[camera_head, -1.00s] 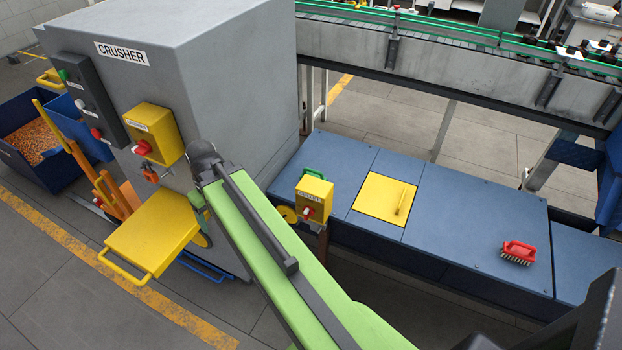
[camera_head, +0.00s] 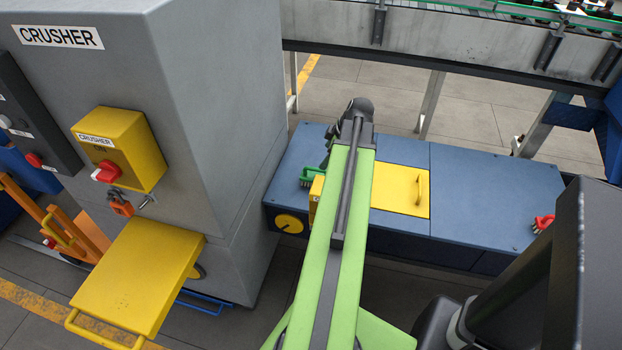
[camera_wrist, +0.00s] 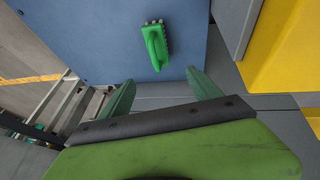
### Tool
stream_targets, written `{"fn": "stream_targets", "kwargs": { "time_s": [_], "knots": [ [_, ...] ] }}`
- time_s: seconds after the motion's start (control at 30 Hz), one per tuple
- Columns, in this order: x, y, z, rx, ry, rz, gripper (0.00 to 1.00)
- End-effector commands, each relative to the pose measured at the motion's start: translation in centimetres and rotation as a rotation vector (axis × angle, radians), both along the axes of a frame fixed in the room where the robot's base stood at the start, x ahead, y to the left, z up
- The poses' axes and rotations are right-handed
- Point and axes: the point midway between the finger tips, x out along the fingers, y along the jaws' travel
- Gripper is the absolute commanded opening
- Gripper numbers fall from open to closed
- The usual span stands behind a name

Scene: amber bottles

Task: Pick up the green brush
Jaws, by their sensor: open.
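My gripper (camera_wrist: 158,82) is open and empty. Its two green fingers point towards the brush, which appears beyond and between their tips, apart from them. In the head view my fingers cannot be made out clearly.
A yellow switch box (camera_head: 316,194) stands at the bench's front edge, beside my arm. A yellow hatch (camera_head: 400,188) with a handle is right of my arm. The grey crusher (camera_head: 215,90) stands left of the bench.

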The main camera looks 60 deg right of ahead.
Motion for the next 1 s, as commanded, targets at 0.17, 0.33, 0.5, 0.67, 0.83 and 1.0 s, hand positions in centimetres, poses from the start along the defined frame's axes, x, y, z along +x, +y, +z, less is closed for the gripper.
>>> {"fn": "stream_targets", "kwargs": {
  "time_s": [0.17, 0.33, 0.5, 0.67, 0.83, 1.0],
  "knots": [
    [0.5, -0.2, -1.9, 0.001, 0.001, -0.004, 0.73],
    [1.9, -0.5, -5.5, 0.001, 0.002, -0.004, 0.73],
    [3.4, -0.7, -8.9, 0.001, 0.003, -0.005, 0.73],
    [4.7, -0.9, -11.2, 0.002, 0.002, -0.006, 0.73],
    [4.9, -0.9, -11.1, 0.001, 0.002, -0.007, 0.73],
    [5.4, -1.2, -12.9, 0.001, 0.002, -0.007, 0.73]
  ]
}}
